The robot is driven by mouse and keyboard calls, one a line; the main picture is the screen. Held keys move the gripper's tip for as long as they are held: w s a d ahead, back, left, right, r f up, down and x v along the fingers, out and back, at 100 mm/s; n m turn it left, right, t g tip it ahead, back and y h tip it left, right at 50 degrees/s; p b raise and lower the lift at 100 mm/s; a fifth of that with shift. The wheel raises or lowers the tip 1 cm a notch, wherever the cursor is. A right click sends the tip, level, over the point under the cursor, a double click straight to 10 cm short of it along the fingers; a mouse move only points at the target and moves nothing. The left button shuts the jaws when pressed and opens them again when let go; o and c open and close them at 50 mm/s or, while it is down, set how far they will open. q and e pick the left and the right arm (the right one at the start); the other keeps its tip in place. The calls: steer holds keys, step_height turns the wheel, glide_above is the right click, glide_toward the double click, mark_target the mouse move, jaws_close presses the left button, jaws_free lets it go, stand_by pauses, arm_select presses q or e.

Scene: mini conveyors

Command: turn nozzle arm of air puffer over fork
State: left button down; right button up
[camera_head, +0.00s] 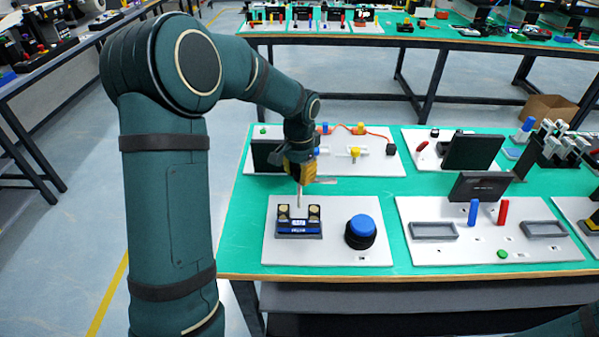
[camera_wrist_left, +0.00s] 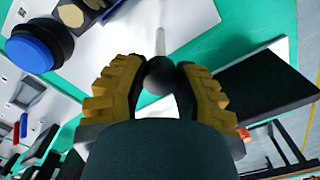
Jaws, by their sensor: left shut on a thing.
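My left gripper (camera_head: 299,180), with yellow fingers, is low over the back edge of the near-left white board (camera_head: 340,215). In the left wrist view, the gripper (camera_wrist_left: 160,72) is shut on a dark round knob (camera_wrist_left: 158,78) with a pale rod (camera_wrist_left: 160,42) extending from it. The rod also shows below the fingers in the head view (camera_head: 299,196). The board carries a dark unit (camera_head: 298,228) with tan discs and a big blue button (camera_head: 361,227). I cannot tell which part is the nozzle arm or the fork. My right gripper is not in view.
Behind is a white board (camera_head: 385,165) with an orange cable (camera_head: 372,132) and a yellow part (camera_head: 355,153). A dark panel (camera_head: 268,155) stands left of my gripper. To the right, another board (camera_head: 430,257) holds a blue post (camera_head: 473,212) and a red post (camera_head: 502,212).

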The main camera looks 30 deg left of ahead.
arm_select(q)
steer(key=m+p, duration=0.2)
steer(key=m, duration=0.1)
steer(key=shift+r+m, duration=0.1)
steer(key=shift+m, duration=0.2)
steer(key=m+p, duration=0.2)
steer(key=m, duration=0.2)
steer(key=shift+p, duration=0.35)
steer(key=m+p, duration=0.2)
steer(key=m, duration=0.3)
steer(key=shift+p, duration=0.3)
steer(key=shift+m+p, duration=1.1)
steer(key=shift+m, duration=0.8)
steer(key=c, duration=0.6)
jaws_free()
